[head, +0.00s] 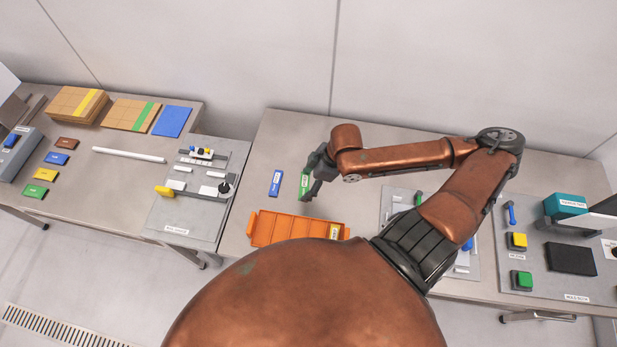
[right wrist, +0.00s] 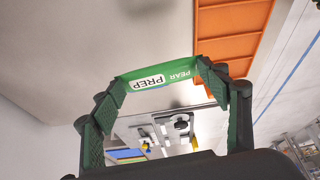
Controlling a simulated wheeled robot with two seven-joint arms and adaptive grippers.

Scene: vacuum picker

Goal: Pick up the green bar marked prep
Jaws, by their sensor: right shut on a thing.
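The green bar (head: 305,181) is at the middle of the central table, to the right of a blue bar (head: 275,183). I cannot tell whether the bar is clear of the table top. The left gripper is not in view.
A grey fixture board (head: 185,215) stands left. My right arm hides part of the board at right. Bare table surrounds the blue bar.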

